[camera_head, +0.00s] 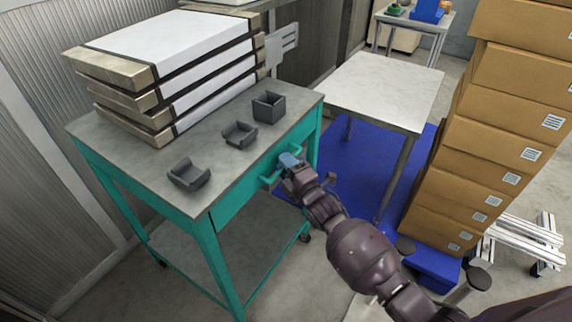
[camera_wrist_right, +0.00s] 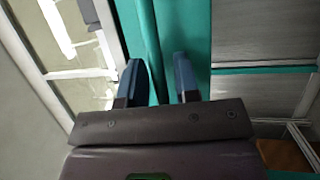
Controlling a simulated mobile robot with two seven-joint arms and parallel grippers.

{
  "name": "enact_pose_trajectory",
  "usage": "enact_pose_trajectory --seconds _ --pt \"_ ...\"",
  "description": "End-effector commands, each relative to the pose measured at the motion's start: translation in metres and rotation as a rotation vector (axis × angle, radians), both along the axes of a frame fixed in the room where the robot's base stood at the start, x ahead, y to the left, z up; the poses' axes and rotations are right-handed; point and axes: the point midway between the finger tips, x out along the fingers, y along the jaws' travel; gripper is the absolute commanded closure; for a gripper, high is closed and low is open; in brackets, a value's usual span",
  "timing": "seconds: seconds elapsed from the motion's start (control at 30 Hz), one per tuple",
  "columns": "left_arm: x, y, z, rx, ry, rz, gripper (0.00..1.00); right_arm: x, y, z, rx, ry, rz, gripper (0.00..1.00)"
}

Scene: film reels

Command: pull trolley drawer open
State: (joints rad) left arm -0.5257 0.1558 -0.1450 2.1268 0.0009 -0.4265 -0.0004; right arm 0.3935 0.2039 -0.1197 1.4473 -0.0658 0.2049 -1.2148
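The teal trolley (camera_head: 210,235) with a grey top stands at the left in the head view. Its teal drawer front (camera_head: 237,195) looks flush with the frame, with a teal bar handle (camera_head: 267,180) on it. My right gripper (camera_head: 287,161) is at the handle's far part, in front of the drawer. In the right wrist view the handle bar (camera_wrist_right: 150,40) runs between the two blue fingers of my right gripper (camera_wrist_right: 160,80). The fingers are apart; the bar is close to the left one, with a gap towards the right one. Contact cannot be told. My left gripper is not in view.
On the trolley top lie several stacked flat boxes (camera_head: 165,65) and three small dark holders (camera_head: 240,134). A grey table (camera_head: 380,90) stands behind on a blue mat (camera_head: 350,175). Tall stacked cartons (camera_head: 500,120) stand at the right. Floor in front of the trolley is clear.

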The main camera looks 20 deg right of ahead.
Motion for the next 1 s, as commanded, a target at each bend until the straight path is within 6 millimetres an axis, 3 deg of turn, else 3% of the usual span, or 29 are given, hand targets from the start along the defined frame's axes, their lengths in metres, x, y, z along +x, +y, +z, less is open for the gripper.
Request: enact_pose_trajectory --seconds 0.03,0.2,0.63,0.87,1.0 --pt "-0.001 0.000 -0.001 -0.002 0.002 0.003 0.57 0.000 0.000 0.000 0.000 0.000 0.000 0.79" --pt "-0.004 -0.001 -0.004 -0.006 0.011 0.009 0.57 0.000 0.000 0.000 0.000 0.000 0.000 1.00" --pt "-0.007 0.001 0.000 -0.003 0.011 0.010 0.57 -0.009 -0.007 0.002 -0.001 -0.001 -0.001 1.00" --pt "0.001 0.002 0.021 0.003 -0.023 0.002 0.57 -0.043 -0.035 0.006 -0.004 -0.003 -0.002 1.00" --pt "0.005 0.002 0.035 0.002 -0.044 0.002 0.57 -0.077 -0.061 0.007 -0.004 -0.004 -0.002 1.00"
